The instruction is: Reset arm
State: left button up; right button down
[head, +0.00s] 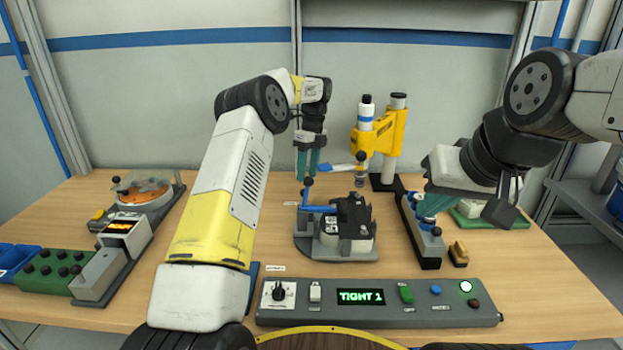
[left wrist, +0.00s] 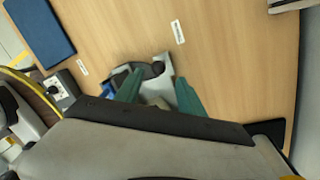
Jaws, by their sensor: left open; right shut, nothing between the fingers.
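My left arm reaches up from the front, and its gripper (head: 308,163) hangs fingers down behind the blue-handled clamp fixture (head: 336,250). Its teal fingers look close together in the head view. In the left wrist view the left gripper's fingers (left wrist: 158,92) stand apart, with part of a fixture (left wrist: 155,70) showing beyond and between them. My right arm comes in from the right. Its gripper (head: 434,204) is shut with nothing held, its teal fingers low over the dark rail fixture with a grey block (head: 430,245). Whether the fingertips touch that fixture cannot be told.
A control box (head: 380,302) reading "TIGHT 1" spans the front. A yellow press-like stand (head: 380,135) stands at the back. A fixture with an orange disc (head: 145,190), a green block (head: 48,275) and blue bins (head: 15,260) are left. Bare table lies left of the clamp fixture.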

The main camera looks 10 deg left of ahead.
pick_arm(q)
jog(key=shift+w+d+r, duration=0.1)
jog(key=shift+w+r, duration=0.1)
jog(key=shift+r, duration=0.9)
jog(key=s+a+r+n+t+h, duration=0.15)
jog(key=s+r+n+t, duration=0.25)
jog(key=s+r+n, duration=0.9)
jog(key=s+a+n+t+h, duration=0.2)
jog(key=s+n, duration=0.8)
jog(key=s, duration=1.7)
jog(key=shift+a+r+n+t, duration=0.3)
jog(key=shift+a+r+t, duration=0.2)
jog(key=shift+t, duration=0.5)
